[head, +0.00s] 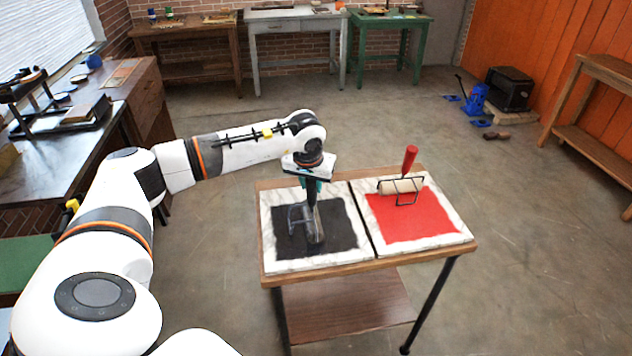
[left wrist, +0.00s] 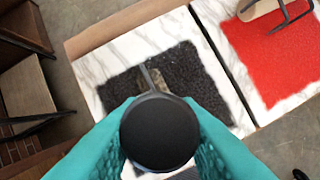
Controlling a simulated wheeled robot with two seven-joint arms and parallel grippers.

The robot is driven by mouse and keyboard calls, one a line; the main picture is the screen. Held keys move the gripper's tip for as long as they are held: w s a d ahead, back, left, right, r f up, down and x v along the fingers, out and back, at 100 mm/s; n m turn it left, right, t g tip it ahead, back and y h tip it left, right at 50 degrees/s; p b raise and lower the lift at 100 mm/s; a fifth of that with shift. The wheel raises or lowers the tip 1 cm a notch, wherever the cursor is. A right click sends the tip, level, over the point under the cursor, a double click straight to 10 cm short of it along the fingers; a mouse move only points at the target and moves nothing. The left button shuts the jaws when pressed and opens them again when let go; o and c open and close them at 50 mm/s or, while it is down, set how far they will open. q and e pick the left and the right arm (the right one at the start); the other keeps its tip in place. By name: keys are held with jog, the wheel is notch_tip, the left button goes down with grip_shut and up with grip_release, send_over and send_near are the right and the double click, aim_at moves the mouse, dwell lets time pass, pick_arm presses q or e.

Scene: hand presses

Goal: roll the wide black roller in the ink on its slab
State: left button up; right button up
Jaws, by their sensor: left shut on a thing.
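The left slab (head: 286,265) is white marble with a square patch of black ink (head: 345,235). The black roller (head: 296,216) stands over this ink, with its grey frame showing and its roll partly hidden. My left gripper (head: 313,196) is above the slab, shut on the roller's black handle. In the left wrist view the handle's round end (left wrist: 160,132) sits between the teal fingers, and the ink (left wrist: 205,82) spreads below. I cannot tell whether the roll touches the ink. My right gripper is not in view.
The right slab (head: 455,232) carries red ink (head: 405,222) and a pale roller (head: 400,186) with a red handle. Both slabs lie side by side on a small wooden table (head: 430,251). Workbenches line the left and back walls. The floor to the right is mostly open.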

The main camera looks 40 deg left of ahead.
pick_arm(q)
jog(key=shift+s+a, duration=2.4)
jog(key=shift+s, duration=0.45)
jog(key=shift+w+d+b, duration=0.25)
jog(key=shift+w+d, duration=1)
jog(key=shift+w, duration=0.25)
jog(key=shift+w+d+b, duration=0.2)
jog(key=shift+w+d, duration=1)
jog(key=shift+w, duration=0.25)
jog(key=w+d, duration=0.5)
jog(key=shift+w+b, duration=0.3)
jog(key=shift+b, duration=0.1)
jog(key=shift+r+p, duration=1.6)
jog(key=shift+r, duration=0.95)
